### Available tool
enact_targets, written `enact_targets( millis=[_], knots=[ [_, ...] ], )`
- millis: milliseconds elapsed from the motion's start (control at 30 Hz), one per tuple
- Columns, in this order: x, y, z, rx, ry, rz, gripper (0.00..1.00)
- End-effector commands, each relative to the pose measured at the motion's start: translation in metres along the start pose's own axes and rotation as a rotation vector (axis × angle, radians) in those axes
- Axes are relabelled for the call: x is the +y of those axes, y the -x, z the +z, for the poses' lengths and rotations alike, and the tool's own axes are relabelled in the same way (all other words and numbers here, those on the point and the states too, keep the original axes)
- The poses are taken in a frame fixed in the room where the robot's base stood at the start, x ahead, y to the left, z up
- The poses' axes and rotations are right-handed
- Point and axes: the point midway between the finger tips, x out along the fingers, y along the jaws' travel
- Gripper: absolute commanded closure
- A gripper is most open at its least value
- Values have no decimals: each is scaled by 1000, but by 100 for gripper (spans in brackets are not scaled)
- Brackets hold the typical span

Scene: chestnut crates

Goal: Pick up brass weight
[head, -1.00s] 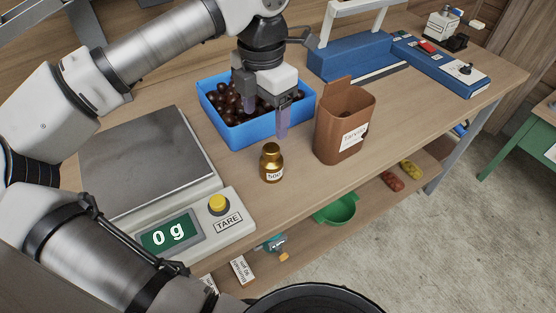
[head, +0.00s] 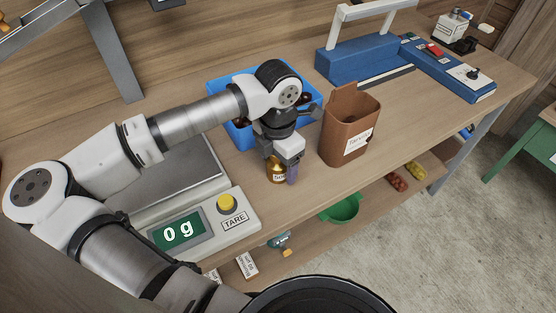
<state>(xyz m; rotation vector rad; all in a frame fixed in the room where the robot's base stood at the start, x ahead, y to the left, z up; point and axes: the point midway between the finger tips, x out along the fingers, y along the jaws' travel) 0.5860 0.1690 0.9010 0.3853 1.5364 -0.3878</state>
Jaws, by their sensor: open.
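The brass weight (head: 276,173) stands upright on the bench, between the scale and the brown bag, near the bench's front edge. Its top is hidden behind my gripper. My gripper (head: 283,174) points down over the weight and is open. One purple-grey finger shows at the weight's right side, and the other finger is hidden. I cannot tell whether the fingers touch the weight.
A scale (head: 237,226) reading 0 g is at left. A blue crate (head: 232,130) of chestnuts stands behind my gripper. A brown bag (head: 345,130) is close on the right. A blue sealer (head: 355,62) stands at the back right. A shelf with a green bowl (head: 340,208) is below.

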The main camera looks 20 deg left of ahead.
Motion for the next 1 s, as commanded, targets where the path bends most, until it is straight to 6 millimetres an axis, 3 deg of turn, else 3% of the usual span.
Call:
enact_targets(
  millis=[300, 800, 1000],
  knots=[
    [0, -7, 0, 0, -1, 0, 29],
    [0, -6, 0, -1, 0, 1, 93],
    [0, -5, 0, -1, 0, 1, 93]
  ],
)
